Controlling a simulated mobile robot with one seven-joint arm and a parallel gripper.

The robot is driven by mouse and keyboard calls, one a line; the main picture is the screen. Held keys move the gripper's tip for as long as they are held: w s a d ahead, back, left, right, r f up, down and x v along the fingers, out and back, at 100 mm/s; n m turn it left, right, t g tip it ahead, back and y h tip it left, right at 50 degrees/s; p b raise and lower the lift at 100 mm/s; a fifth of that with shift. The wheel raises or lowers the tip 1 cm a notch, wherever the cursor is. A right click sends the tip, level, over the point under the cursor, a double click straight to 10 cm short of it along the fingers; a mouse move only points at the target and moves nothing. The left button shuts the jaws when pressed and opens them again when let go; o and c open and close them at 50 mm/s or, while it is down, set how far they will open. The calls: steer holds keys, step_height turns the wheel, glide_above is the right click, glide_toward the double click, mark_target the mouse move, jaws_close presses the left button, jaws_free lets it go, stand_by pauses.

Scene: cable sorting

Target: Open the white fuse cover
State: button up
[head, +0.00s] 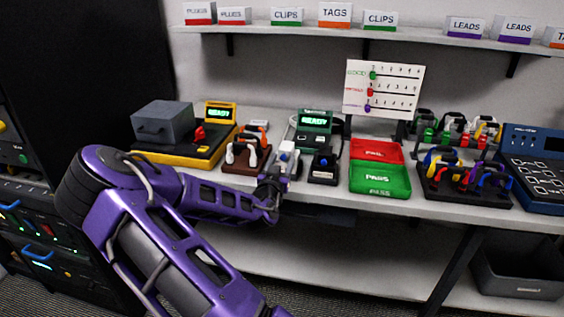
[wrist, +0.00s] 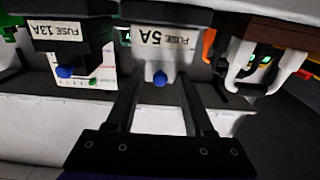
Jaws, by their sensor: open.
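The white fuse cover (head: 287,149) is on a small unit on the bench, in the middle of the head view. In the wrist view the fuse unit labelled "FUSE 5A" (wrist: 165,40) appears upside down, with a blue knob (wrist: 160,79) on its near side. The cover looks closed. My gripper (wrist: 159,84) is open, its two fingers pointing at this unit, one on each side of the blue knob. I cannot tell whether they touch it. In the head view my gripper (head: 277,181) is at the bench's front edge, partly hiding the unit.
A black fuse unit labelled "FUSE 13A" (head: 322,167) stands close on the right. A brown block with white-handled parts (head: 245,155) stands on the left. Red and green trays (head: 379,178) lie further right. A shelf (head: 400,32) with label cards runs above.

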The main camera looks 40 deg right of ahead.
jaws_close()
stand_by(1.4)
